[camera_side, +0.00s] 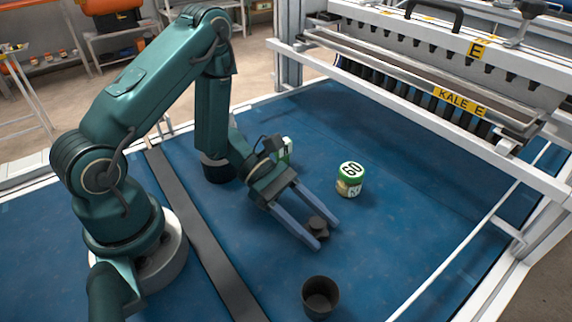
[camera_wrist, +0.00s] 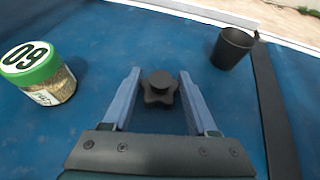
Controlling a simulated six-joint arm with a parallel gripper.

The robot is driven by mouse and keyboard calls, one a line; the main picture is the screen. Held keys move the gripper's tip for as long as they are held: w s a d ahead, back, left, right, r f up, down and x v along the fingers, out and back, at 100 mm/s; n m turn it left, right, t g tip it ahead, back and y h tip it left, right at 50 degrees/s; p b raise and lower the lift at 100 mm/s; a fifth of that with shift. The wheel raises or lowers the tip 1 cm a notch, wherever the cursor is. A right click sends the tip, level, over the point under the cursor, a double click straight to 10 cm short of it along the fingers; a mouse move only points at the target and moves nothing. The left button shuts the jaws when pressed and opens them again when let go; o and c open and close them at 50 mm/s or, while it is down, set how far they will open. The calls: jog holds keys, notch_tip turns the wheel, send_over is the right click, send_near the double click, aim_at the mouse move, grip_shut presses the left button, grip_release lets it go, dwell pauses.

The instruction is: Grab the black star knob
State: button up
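The black star knob (camera_wrist: 159,90) lies on the blue table surface, its lobed rim and round top showing in the wrist view. In the side view the small dark knob (camera_side: 318,226) sits near the ends of my fingers. My gripper (camera_wrist: 161,76) is open, with one blue-grey finger on each side of the knob. A gap shows between the knob and each finger in the wrist view. In the side view my gripper (camera_side: 327,234) reaches down low over the table from the upper left. The underside of the knob is hidden.
A jar with a green lid marked 60 (camera_side: 350,179) stands right of my gripper in the side view. A black cup (camera_side: 320,297) stands in front. Another green-and-white container (camera_side: 285,149) is partly hidden behind my wrist. A seeder machine labelled KALE E (camera_side: 460,101) stands at the back right.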

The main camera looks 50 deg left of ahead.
jog(key=c, duration=0.7)
jog(key=shift+r, duration=0.15)
